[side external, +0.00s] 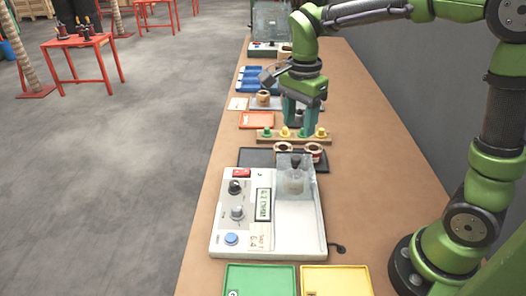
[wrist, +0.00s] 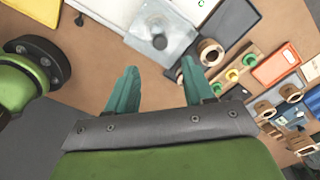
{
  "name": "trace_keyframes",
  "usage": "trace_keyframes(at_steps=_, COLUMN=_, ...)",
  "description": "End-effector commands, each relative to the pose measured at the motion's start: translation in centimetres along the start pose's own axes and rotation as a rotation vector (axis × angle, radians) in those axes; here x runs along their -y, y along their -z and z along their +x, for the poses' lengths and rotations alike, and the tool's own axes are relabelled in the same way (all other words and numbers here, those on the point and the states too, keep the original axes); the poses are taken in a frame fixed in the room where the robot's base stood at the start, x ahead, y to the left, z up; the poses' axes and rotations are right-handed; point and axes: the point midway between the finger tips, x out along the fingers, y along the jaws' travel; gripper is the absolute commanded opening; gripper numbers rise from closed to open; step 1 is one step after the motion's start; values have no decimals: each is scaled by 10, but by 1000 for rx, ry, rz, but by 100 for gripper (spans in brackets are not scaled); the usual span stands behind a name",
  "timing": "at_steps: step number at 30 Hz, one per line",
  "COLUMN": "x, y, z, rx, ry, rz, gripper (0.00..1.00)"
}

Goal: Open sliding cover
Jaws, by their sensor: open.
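The tester (side external: 225,215) is a white box with knobs, a display and a blue button, near the front of the bench. A clear sliding cover (side external: 293,178) with a dark knob sits over the far part of its right-hand bay; the near part of the bay looks uncovered. In the wrist view the clear cover (wrist: 178,32) and its black knob (wrist: 159,42) lie just beyond my fingertips. My gripper (side external: 300,124) is open and empty, pointing down behind the tester, above the peg rack. Its two teal fingers also show in the wrist view (wrist: 158,68), apart from the cover.
A wooden rack (side external: 265,137) with yellow and green pegs stands behind a black tray (side external: 255,158) holding copper coils. An orange tray (side external: 257,120) and blue bins (side external: 248,80) lie farther back. Green (side external: 260,280) and yellow (side external: 335,282) trays are in front.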

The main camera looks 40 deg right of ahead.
Motion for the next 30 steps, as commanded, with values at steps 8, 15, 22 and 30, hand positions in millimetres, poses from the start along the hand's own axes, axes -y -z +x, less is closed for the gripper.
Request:
trace_keyframes(at_steps=8, x=-1, y=0, z=60, rx=0, ry=-4, rz=0, gripper=52)
trace_keyframes(at_steps=15, x=0, y=0, z=90, rx=1, ry=-1, rz=-1, gripper=52)
trace_keyframes(at_steps=22, x=0, y=0, z=96, rx=0, ry=1, rz=-1, gripper=52)
trace_keyframes(at_steps=30, x=0, y=0, z=96, rx=0, ry=1, rz=-1, gripper=36)
